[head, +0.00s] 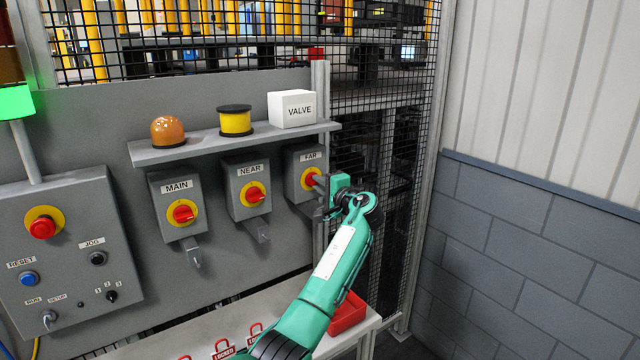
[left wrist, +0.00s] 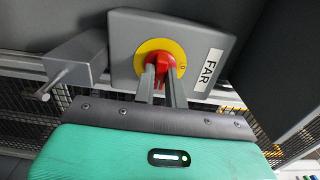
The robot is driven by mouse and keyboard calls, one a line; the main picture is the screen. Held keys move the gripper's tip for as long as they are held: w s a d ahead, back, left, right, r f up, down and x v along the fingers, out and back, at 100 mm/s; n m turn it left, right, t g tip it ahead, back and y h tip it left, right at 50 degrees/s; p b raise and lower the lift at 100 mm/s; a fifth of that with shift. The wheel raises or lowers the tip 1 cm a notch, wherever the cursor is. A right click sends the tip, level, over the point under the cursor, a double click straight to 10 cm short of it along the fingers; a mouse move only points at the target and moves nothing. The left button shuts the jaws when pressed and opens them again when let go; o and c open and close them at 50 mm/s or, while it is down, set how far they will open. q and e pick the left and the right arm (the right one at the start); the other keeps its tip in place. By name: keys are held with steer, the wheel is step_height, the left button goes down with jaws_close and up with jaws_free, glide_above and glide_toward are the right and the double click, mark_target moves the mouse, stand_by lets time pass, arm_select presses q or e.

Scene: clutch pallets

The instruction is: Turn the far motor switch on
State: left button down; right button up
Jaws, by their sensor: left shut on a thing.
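The FAR switch box (head: 293,163) is grey with a red knob (head: 310,177) on a yellow disc, at the right end of the row of switches. My left gripper (head: 318,182) reaches it from the right and is shut on the red knob. In the left wrist view the two fingers (left wrist: 161,82) grip the red knob (left wrist: 161,62) on its yellow disc (left wrist: 145,52). A 0 mark shows at the disc's edge beside the knob. The fingers hide part of the knob. My right gripper is not in view.
The NEAR switch (head: 247,187) and MAIN switch (head: 177,205) are to the left. A shelf (head: 165,153) above holds an orange dome, a yellow spool and a white VALVE box (head: 292,109). A bench (head: 262,312) with red locks and a red tray (head: 348,313) is below.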

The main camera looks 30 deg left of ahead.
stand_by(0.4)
arm_select(q)
steer(key=c, duration=1.4)
jaws_free()
steer(key=shift+c, duration=0.2)
steer(key=b+v, duration=0.5)
steer(key=v, duration=0.9)
steer(key=shift+a+f, duration=0.1)
steer(key=shift+f, duration=0.05)
